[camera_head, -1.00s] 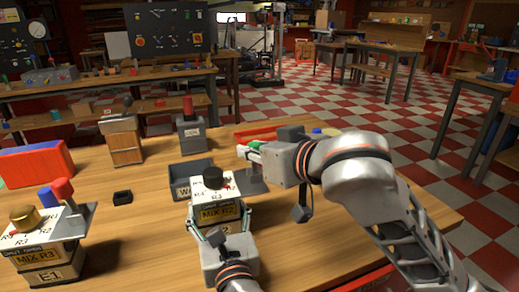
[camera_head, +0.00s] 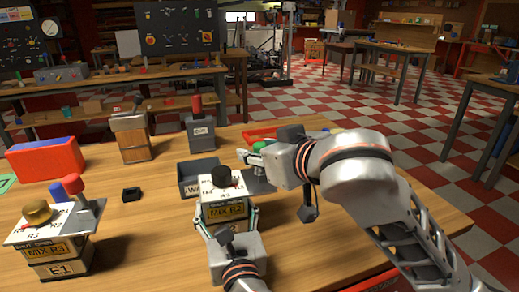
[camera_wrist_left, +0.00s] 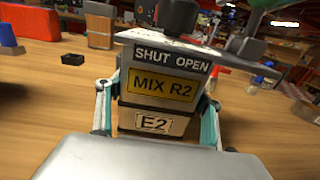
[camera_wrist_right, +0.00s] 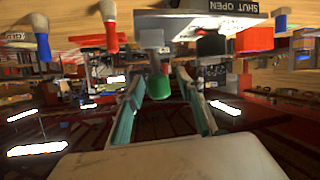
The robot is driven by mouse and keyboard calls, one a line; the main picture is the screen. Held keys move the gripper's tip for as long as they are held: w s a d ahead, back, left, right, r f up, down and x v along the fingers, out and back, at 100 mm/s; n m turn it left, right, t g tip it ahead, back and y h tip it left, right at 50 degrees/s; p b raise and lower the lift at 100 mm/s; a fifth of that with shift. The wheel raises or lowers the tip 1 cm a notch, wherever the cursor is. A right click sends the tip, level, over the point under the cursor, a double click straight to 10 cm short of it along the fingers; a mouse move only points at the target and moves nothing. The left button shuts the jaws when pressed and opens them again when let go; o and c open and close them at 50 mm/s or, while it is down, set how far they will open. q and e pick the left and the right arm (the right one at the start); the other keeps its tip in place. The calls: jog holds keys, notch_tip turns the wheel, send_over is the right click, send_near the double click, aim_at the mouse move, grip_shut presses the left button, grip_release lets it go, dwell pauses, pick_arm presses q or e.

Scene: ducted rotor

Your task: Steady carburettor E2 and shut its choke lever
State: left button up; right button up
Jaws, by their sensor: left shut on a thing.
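Carburettor E2 (camera_head: 226,210) stands upright on the bench, a pale box marked MIX R2 with a black knob on top. My left gripper (camera_head: 226,228) is shut on its lower body, a finger on each side; the left wrist view shows the E2 label (camera_wrist_left: 154,123) between the fingers. The choke lever's green knob (camera_wrist_right: 158,87) is at the OPEN end of the SHUT OPEN plate (camera_wrist_left: 172,56). My right gripper (camera_wrist_right: 162,95) is open, its fingers either side of the green knob with visible gaps. In the head view the right wrist partly hides the lever.
Carburettor E1 (camera_head: 52,250), marked MIX R3, stands at the left. A grey tray (camera_head: 190,185) is just behind E2. A small black block (camera_head: 131,194), a wooden box (camera_head: 135,145), a red-handled grey unit (camera_head: 200,130) and a red-and-blue bin (camera_head: 45,160) stand on the bench.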

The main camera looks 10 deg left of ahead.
jog(key=shift+s+r, duration=0.1)
jog(key=v, duration=1.1)
jog(key=shift+s+d, duration=0.25)
jog(key=shift+s, duration=0.05)
jog(key=shift+r, duration=0.15)
pick_arm(q)
jog(key=o, duration=1.4)
jog(key=shift+o, duration=0.2)
